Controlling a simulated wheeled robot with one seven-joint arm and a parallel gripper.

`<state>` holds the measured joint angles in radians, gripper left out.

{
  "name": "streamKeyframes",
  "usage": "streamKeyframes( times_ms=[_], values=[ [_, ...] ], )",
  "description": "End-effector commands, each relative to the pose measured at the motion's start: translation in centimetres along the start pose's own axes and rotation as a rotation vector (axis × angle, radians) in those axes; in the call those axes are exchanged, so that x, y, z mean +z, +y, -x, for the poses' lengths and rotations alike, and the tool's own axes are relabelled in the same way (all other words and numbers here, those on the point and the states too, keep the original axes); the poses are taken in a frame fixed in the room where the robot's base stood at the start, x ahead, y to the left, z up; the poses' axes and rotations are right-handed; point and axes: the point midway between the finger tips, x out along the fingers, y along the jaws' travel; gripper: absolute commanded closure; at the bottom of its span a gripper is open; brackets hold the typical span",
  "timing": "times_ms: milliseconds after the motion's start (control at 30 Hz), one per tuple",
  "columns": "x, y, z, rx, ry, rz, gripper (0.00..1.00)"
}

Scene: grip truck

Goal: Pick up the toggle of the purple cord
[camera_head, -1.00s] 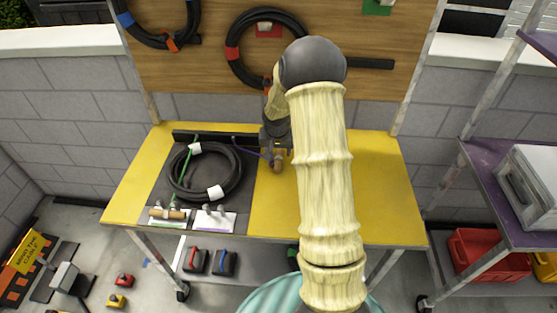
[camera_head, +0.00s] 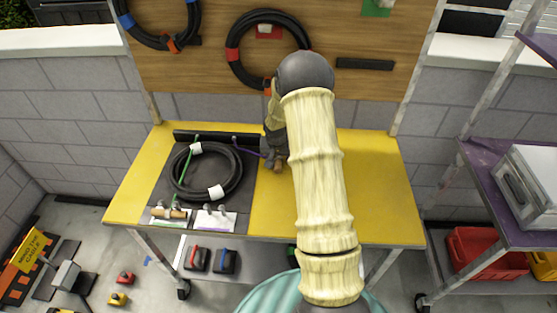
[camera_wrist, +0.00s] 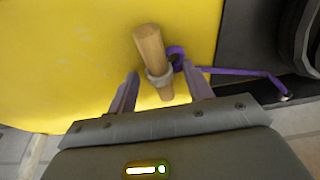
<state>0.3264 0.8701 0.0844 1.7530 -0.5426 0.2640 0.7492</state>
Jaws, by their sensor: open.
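The wooden toggle (camera_wrist: 149,48) of the purple cord lies on the yellow table top in the wrist view. A grey band rings its lower part, and the purple cord (camera_wrist: 235,71) loops beside it and runs right to the dark mat. My gripper (camera_wrist: 163,82) is open, with one finger on each side of the toggle's lower part and gaps showing. I cannot tell how high the fingers are above the table. In the head view, my gripper (camera_head: 273,158) is over the table near the cord (camera_head: 248,150), and the toggle is mostly hidden.
A coiled black cable (camera_head: 240,172) with white bands lies on the dark mat left of my gripper. A black bar (camera_head: 215,138) runs along the table's back. White cards (camera_head: 213,221) are at the front left. The table's right side (camera_head: 380,185) is clear.

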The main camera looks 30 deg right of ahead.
Motion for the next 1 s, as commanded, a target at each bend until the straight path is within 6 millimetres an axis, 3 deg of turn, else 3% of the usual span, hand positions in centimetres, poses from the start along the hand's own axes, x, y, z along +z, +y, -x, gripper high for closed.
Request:
streamKeyframes(
  times_ms=[33, 300, 667, 1000],
  values=[
    [0.0, 0.0, 0.0, 0.0, 0.0, 0.0, 0.49],
    [0.0, 0.0, 0.0, 0.0, 0.0, 0.0, 0.98],
    [-0.3, 0.0, 0.7, -0.001, 0.003, -0.001, 0.98],
    [-2.1, 0.0, 6.4, -0.001, 0.006, -0.002, 0.98]
  ],
)
